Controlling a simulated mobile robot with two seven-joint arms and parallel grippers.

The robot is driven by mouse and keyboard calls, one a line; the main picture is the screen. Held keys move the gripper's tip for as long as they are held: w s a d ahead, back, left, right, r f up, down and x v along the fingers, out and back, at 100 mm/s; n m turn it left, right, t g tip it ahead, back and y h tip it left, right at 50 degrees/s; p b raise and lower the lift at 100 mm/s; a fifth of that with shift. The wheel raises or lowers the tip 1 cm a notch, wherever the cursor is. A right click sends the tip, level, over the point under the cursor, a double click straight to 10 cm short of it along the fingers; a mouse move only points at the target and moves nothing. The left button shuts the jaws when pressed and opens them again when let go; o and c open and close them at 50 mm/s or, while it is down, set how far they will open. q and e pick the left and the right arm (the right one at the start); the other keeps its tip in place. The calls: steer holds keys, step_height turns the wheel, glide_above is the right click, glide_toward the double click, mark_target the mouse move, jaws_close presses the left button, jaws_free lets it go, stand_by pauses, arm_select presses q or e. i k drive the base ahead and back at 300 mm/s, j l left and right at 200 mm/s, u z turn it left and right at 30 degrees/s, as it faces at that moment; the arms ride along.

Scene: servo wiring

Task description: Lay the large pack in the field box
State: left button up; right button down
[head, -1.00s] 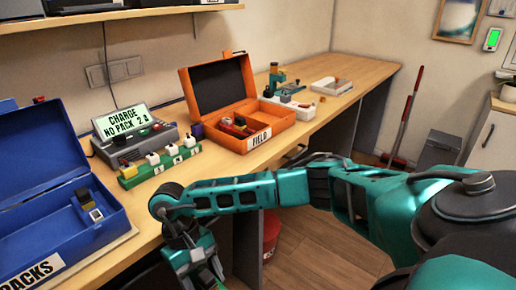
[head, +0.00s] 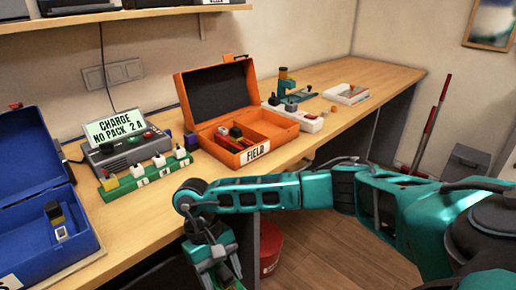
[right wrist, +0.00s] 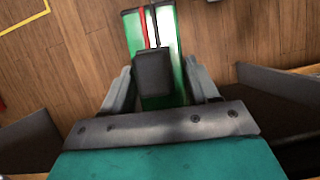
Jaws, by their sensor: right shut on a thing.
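The large pack is a green block (right wrist: 169,32) with a red and a black wire and a dark block on it. My right gripper (right wrist: 157,85) is shut on it, over the wooden floor in the right wrist view. In the head view my right gripper (head: 218,268) hangs at the bottom, in front of the bench edge, left of and nearer than the field box. The orange field box (head: 283,137) stands on the bench with its lid open. Its left compartment holds red and dark items; its right compartment looks empty. My left gripper is out of view.
A charger (head: 125,145) reading "CHARGE NO PACK 2 A" and a green strip with white blocks (head: 150,173) stand left of the field box. An open blue box (head: 82,243) is at far left. Small devices (head: 309,122) stand right of it. A red bucket (head: 270,247) is below.

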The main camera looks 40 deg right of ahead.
mark_target(266, 133)
steer(key=l, duration=3.65)
steer(key=l+u, duration=0.35)
steer(key=u, duration=0.85)
steer(key=l, duration=0.1)
